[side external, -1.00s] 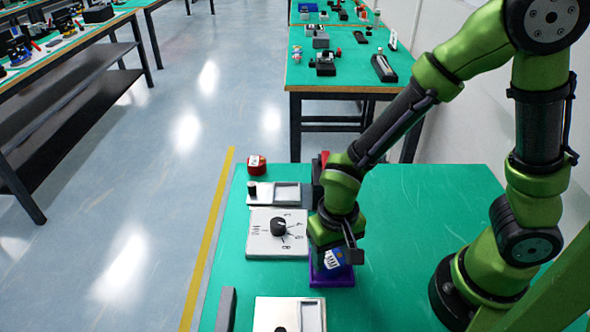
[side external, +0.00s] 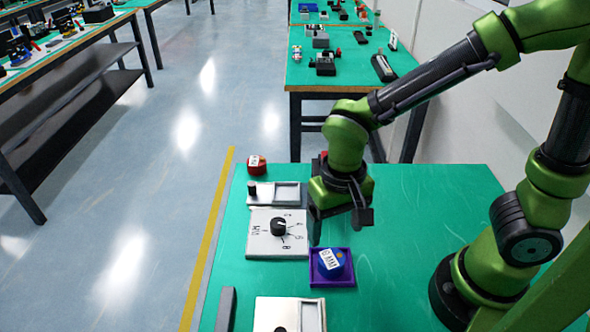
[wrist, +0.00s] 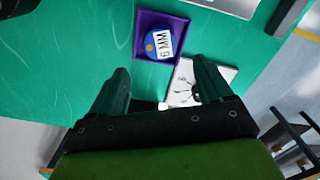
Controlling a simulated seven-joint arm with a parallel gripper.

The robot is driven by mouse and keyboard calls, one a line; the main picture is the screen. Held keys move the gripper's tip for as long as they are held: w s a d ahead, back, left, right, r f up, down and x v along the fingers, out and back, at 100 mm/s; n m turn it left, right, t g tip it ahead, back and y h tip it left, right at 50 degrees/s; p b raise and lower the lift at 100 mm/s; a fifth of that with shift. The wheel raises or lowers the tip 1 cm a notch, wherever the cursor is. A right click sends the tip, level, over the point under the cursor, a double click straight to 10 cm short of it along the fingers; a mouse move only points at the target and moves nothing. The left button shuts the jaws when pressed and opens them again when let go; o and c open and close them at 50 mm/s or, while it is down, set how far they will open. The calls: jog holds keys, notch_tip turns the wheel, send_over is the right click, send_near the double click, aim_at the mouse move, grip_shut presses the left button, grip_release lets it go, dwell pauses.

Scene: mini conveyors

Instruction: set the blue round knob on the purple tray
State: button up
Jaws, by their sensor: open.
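The blue round knob (side external: 331,262) has a white label with dark lettering. It rests inside the purple tray (side external: 349,282), which lies flat on the green table. The knob (wrist: 158,43) and the tray (wrist: 139,30) also show in the wrist view, ahead of the fingers. My gripper (side external: 341,232) is above and behind the tray, apart from the knob. In the wrist view my gripper (wrist: 162,82) has its two fingers spread with nothing between them.
A white panel with a black dial (side external: 278,227) lies left of the tray. A grey panel (side external: 271,194) and a red round knob (side external: 257,165) are behind it. Another panel (side external: 262,308) is at the front.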

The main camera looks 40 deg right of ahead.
jog(key=s+d+r+t+y, duration=0.1)
jog(key=d+r+t+y, duration=0.1)
jog(key=d+r+t, duration=0.5)
jog(key=shift+d+r+n, duration=0.3)
jog(key=shift+d+r, duration=1.3)
jog(key=shift+r, duration=1.8)
jog(key=shift+s, duration=0.1)
